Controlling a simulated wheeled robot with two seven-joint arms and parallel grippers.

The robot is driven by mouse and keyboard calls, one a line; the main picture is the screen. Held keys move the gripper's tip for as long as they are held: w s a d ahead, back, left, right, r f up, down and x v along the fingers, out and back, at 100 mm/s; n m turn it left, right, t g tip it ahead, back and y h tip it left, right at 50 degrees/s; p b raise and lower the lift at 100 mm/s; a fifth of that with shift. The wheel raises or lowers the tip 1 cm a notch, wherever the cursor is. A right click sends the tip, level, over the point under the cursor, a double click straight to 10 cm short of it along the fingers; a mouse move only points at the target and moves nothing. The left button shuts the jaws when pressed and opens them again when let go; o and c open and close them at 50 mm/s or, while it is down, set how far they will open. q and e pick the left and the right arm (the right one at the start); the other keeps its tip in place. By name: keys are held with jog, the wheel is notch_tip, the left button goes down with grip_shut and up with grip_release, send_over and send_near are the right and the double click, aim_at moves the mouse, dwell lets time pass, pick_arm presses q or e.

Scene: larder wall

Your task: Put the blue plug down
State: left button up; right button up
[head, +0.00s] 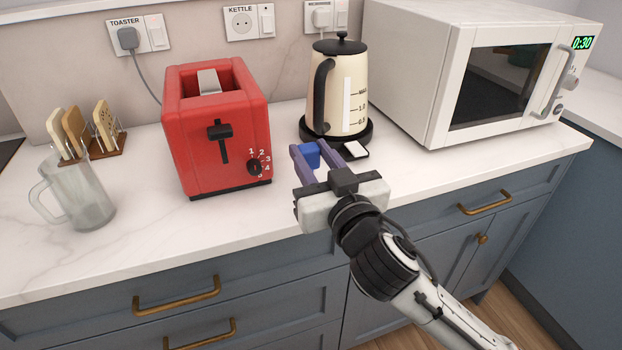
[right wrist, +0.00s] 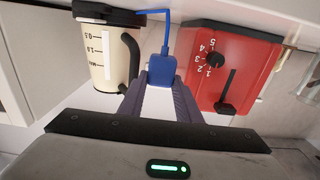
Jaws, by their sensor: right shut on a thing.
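The blue plug (head: 311,153) is between the fingers of my right gripper (head: 318,159), over the white counter in front of the kettle (head: 337,90). In the right wrist view the plug (right wrist: 161,70) sits at the tips of the purple fingers (right wrist: 161,90), and its blue cord runs up toward the kettle's black base. My right gripper is shut on the plug. Whether the plug touches the counter I cannot tell. The wall socket marked KETTLE (head: 242,21) is empty. My left gripper is not in view.
A red toaster (head: 216,135) stands left of my gripper, its grey plug (head: 127,38) in the TOASTER socket. A microwave (head: 450,85) is at the right. A glass jug (head: 85,195) and a toast rack (head: 90,150) are at the left. Clear counter lies in front of the microwave.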

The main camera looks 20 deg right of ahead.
notch_tip(320, 180, down, 4)
jog(key=shift+f+b, duration=0.15)
jog(key=shift+b, duration=0.3)
jog(key=shift+f, duration=0.3)
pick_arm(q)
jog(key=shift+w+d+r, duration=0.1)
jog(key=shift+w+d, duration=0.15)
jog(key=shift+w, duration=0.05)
pick_arm(e)
jog(key=shift+f, duration=0.1)
jog(key=shift+f+b, duration=0.55)
jog(key=shift+b, duration=0.05)
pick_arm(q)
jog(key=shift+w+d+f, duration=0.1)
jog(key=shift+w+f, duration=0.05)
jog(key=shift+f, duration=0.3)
pick_arm(e)
jog(key=o, duration=1.2)
jog(key=shift+c, duration=0.2)
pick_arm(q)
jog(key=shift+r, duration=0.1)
pick_arm(e)
jog(key=shift+r, duration=0.1)
